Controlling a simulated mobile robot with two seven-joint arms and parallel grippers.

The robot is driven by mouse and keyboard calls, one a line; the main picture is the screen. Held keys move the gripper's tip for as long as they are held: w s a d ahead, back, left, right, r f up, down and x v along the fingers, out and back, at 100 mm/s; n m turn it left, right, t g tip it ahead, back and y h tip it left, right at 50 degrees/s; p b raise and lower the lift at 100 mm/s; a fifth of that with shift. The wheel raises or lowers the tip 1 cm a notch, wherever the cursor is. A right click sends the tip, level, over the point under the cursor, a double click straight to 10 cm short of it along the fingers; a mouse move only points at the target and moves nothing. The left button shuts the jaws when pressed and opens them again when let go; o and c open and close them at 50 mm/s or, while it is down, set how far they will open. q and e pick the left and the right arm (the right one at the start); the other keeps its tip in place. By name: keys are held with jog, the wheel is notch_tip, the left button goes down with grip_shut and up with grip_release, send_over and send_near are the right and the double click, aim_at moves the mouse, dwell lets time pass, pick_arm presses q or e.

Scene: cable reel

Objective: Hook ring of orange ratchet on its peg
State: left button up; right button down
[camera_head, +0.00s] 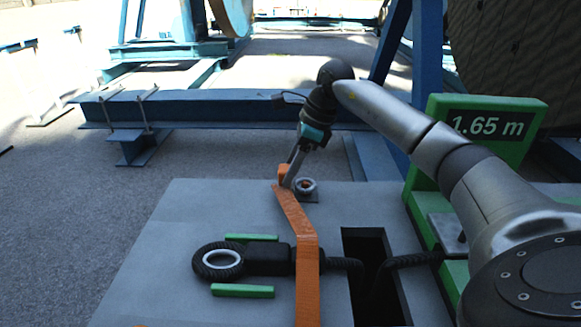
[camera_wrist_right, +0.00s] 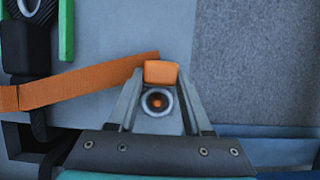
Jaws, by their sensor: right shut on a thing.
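My right gripper (camera_head: 287,181) is shut on an orange block (camera_wrist_right: 161,72) at the end of the orange strap; the block also shows in the head view (camera_head: 284,171). The orange strap (camera_head: 307,262) runs from there toward the front, across the black cable end. A grey round ring-like part (camera_head: 305,185) is close to the right of the fingertips, over a small dark plate. In the right wrist view a round grey part with an orange centre (camera_wrist_right: 157,102) shows between the fingers. I cannot tell ring from peg, or whether they touch. My left gripper is out of view.
The black cable end with its looped eye (camera_head: 218,262) lies between two green bars (camera_head: 243,291) on the grey board (camera_head: 155,262). A dark slot (camera_head: 369,262) and a green stand marked 1.65 m (camera_head: 488,124) are to the right. A blue beam (camera_head: 220,110) lies behind.

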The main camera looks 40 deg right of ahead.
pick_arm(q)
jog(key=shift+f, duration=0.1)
pick_arm(e)
jog(key=shift+f, duration=0.5)
dwell(0.5)
jog(key=shift+c, duration=1.3)
grip_release()
jog(key=shift+s+d+r, duration=0.1)
jog(key=shift+d+r, duration=0.05)
jog(key=shift+r, duration=0.35)
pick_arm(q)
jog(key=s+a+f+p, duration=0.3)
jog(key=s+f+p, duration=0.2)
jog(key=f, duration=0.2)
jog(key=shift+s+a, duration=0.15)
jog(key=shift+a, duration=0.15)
pick_arm(e)
jog(key=v, duration=1.4)
jog(key=shift+r, duration=0.15)
